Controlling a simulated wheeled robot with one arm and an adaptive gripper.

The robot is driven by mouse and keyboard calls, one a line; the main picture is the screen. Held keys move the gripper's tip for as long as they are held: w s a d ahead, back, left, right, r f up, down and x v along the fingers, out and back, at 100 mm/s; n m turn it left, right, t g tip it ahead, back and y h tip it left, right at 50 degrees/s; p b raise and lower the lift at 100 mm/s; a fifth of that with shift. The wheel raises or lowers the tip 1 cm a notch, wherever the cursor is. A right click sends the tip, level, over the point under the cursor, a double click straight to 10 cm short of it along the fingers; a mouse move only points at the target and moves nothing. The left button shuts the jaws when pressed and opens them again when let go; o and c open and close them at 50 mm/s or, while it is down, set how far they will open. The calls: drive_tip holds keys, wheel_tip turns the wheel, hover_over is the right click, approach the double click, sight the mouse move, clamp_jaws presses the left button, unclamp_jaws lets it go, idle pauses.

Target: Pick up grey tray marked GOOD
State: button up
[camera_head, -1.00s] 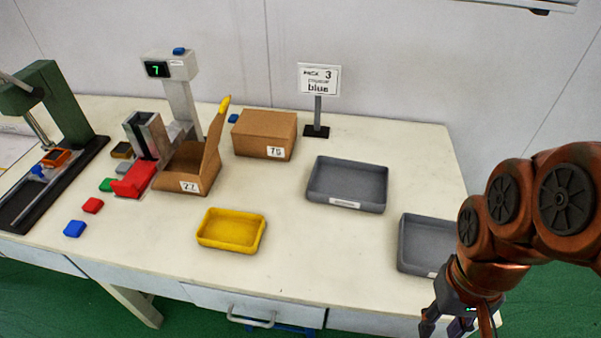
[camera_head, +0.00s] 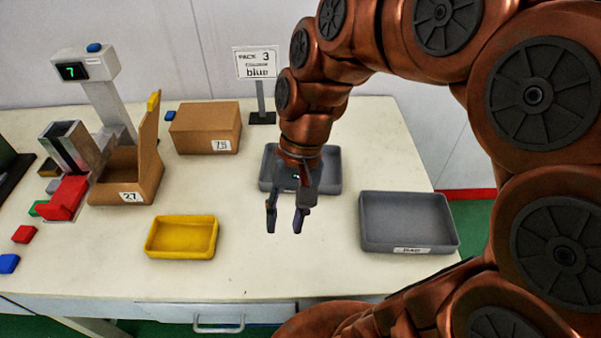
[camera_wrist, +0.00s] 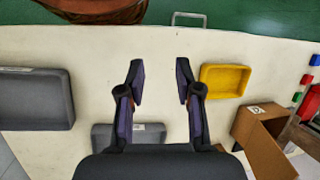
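Two grey trays lie on the table. The middle grey tray (camera_head: 331,170) is partly hidden behind my gripper in the head view, and its label cannot be read. In the wrist view this tray (camera_wrist: 106,135) shows at the bottom, partly covered by the gripper body. The right grey tray (camera_head: 408,215) has a front label that seems to read BAD; it is at the left in the wrist view (camera_wrist: 35,100). My gripper (camera_head: 286,222) points down, fingers apart and empty, above the table in front of the middle tray. Its open fingers also show in the wrist view (camera_wrist: 160,75).
A yellow tray (camera_head: 181,238) lies left of my gripper. An open carton (camera_head: 128,190) marked 27, a closed carton (camera_head: 205,128), a scale display (camera_head: 85,66) reading 7 and a sign (camera_head: 256,63) stand behind. Bare table lies between the yellow and right trays.

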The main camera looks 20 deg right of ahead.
drive_tip(key=w+d+f+m+t+y+b, duration=0.1)
drive_tip(key=w+d+m+y+b, duration=0.15)
drive_tip(key=w, duration=0.55)
drive_tip(key=w+d+f+m+t+y+b, duration=0.1)
drive_tip(key=w+d+f+m+y, duration=0.2)
drive_tip(key=w, duration=0.5)
drive_tip(key=w+d+m+y+b, duration=0.15)
drive_tip(key=w+m, duration=0.25)
drive_tip(key=w, duration=0.4)
drive_tip(key=w+d+f+m+t+b, duration=0.1)
drive_tip(key=w+d+f+m+t, duration=0.1)
drive_tip(key=d+f, duration=0.3)
drive_tip(key=w+d+f+m+t+y+b, duration=0.1)
drive_tip(key=w+d+f+m+t+b, duration=0.1)
drive_tip(key=d, duration=0.9)
drive_tip(key=w+d+f+m+t+b, duration=0.2)
drive_tip(key=w+d+f+m, duration=0.1)
drive_tip(key=d+f+m, duration=0.4)
drive_tip(key=shift+w+d+f+t+y, duration=0.15)
drive_tip(key=shift+d+f+t+y, duration=0.15)
drive_tip(key=shift+d+y, duration=0.1)
drive_tip(key=shift+f, duration=0.15)
drive_tip(key=shift+x, duration=3.75)
drive_tip(key=shift+c, duration=0.3)
